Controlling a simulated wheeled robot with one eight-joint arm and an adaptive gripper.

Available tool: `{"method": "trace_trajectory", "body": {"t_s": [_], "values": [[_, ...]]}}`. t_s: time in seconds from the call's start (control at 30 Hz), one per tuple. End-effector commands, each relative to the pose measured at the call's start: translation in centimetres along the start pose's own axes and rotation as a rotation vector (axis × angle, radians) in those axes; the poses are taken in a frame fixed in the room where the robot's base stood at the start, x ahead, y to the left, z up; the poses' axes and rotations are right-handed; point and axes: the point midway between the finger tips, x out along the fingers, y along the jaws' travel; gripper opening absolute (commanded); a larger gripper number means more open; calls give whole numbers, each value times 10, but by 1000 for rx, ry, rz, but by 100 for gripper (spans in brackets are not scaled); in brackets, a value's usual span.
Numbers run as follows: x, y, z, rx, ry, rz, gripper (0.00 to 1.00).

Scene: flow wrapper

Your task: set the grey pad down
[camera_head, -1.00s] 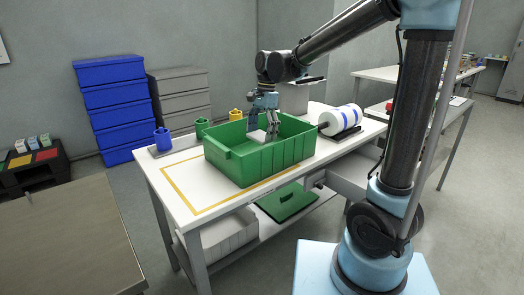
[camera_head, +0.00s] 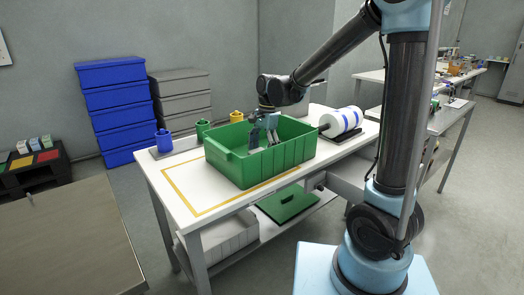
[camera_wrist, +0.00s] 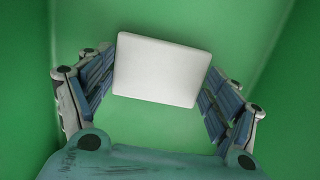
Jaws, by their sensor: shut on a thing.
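The grey pad (camera_wrist: 161,69) is a pale, flat, rounded rectangle in the wrist view. It lies between the two fingers of my gripper (camera_wrist: 160,84), which is shut on it. The pad is slightly tilted in that view. In the head view my gripper (camera_head: 264,140) reaches down inside the green crate (camera_head: 268,164), with the crate's front wall hiding its lower end. I cannot make out the pad clearly there. Green walls and floor surround the pad in the wrist view. I cannot tell whether the pad touches the crate floor.
The crate stands on a white table (camera_head: 182,190) with a yellow outline. Blue (camera_head: 163,141), green (camera_head: 203,129) and yellow (camera_head: 236,116) cups stand behind it. A white roll with blue bands (camera_head: 341,121) is at the right. A green lid (camera_head: 288,204) lies on the shelf below.

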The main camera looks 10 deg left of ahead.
Motion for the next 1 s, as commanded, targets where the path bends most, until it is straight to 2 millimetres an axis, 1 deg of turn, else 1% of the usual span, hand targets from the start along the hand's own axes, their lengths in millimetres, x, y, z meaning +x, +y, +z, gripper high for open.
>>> {"method": "trace_trajectory", "body": {"t_s": [0.03,0.07,0.1,0.13,0.53,0.67,0.77,0.87,1.0], "values": [[1,0,0,0,0,0,69],[2,0,0,0,0,0,85],[1,0,0,0,0,0,94],[1,0,0,0,0,0,100],[1,0,0,0,0,0,100],[-3,0,0,0,0,0,100],[-12,0,0,1,0,0,100],[-26,0,0,1,0,0,100],[-50,0,0,2,0,0,100]]}}
